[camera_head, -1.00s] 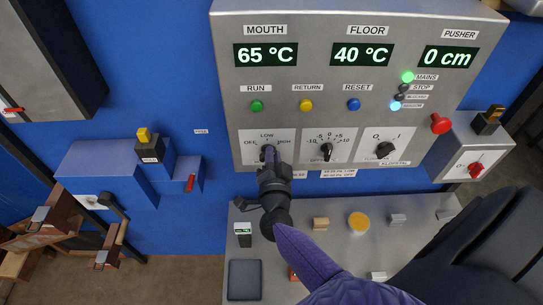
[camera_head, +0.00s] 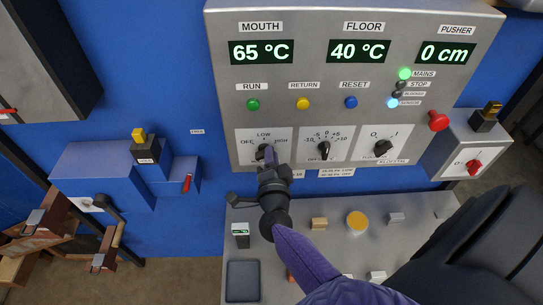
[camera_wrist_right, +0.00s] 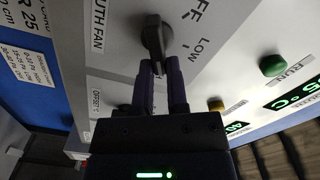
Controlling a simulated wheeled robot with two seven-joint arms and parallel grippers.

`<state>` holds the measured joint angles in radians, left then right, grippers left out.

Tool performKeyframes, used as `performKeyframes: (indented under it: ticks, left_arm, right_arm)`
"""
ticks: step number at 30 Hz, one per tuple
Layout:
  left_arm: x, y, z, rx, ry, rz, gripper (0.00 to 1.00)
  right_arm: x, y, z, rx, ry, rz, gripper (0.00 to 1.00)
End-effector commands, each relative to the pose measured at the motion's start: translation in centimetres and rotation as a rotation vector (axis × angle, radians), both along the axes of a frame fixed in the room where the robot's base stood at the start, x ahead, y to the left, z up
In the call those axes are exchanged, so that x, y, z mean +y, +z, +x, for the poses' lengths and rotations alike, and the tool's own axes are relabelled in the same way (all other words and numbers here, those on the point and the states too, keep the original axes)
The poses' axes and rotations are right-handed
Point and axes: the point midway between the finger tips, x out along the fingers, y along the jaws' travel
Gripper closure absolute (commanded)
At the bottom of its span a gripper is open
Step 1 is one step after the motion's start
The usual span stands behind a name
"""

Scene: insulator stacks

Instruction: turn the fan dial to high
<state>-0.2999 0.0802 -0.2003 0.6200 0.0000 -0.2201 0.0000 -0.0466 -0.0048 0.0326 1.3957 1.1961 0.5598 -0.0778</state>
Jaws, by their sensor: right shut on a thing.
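The fan dial (camera_wrist_right: 154,36) is a dark knob on a pale plate marked OFF, LOW and HIGH, at the lower left of the grey control panel (camera_head: 222,70). In the wrist view, part of a "MOUTH FAN" label shows beside it. My right gripper (camera_wrist_right: 160,72) is shut on the end of the dial, one finger on each side. In the head view my right gripper (camera_head: 267,160) covers most of the dial. I cannot tell exactly which mark the dial points to. My left gripper is out of view.
A floor dial (camera_head: 324,150) and a switch knob (camera_head: 383,148) sit right of the fan dial. Green (camera_head: 253,104), yellow (camera_head: 303,103) and blue (camera_head: 351,102) buttons are above. A red button (camera_head: 438,121) sticks out at right. A desk (camera_head: 330,258) with small items lies below.

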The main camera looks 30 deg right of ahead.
Motion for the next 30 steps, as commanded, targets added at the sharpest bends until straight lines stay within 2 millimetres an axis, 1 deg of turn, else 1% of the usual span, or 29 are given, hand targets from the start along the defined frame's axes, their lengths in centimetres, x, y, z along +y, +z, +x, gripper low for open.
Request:
performKeyframes:
  ticks: [2, 3, 5, 6, 8, 15, 18, 20, 27, 30]
  left_arm:
    - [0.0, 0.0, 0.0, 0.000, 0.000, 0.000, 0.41]
    - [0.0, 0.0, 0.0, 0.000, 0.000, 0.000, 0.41]
    - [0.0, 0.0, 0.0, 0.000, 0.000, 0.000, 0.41]
    - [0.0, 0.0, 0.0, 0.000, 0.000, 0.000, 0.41]
    - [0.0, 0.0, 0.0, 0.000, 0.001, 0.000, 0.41]
    - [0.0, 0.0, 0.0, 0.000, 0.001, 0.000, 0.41]
    - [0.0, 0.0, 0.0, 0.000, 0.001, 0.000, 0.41]
    - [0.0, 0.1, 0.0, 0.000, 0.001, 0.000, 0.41]
    - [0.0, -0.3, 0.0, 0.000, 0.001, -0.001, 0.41]
    - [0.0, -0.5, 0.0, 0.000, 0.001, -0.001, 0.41]
  right_arm:
    - [0.0, -0.1, 0.0, 0.002, 0.000, 0.004, 1.00]
    - [0.0, -0.1, 0.0, 0.003, 0.000, 0.003, 0.80]
    - [0.0, -0.1, 0.0, 0.003, 0.000, 0.003, 0.68]
    - [0.0, -0.1, 0.0, 0.002, 0.001, 0.002, 0.59]
    - [0.0, -0.1, 0.0, 0.001, 0.000, 0.002, 0.47]
    - [0.0, 0.0, 0.0, 0.001, 0.000, 0.001, 0.47]
    - [0.4, -0.1, -0.5, 0.001, 0.000, 0.002, 0.47]
    - [0.9, -0.1, -1.4, 0.002, 0.000, 0.004, 0.47]
    - [3.9, -0.2, -6.4, 0.004, -0.001, 0.004, 0.47]
    - [4.8, -0.2, -7.8, 0.003, 0.000, 0.002, 0.47]
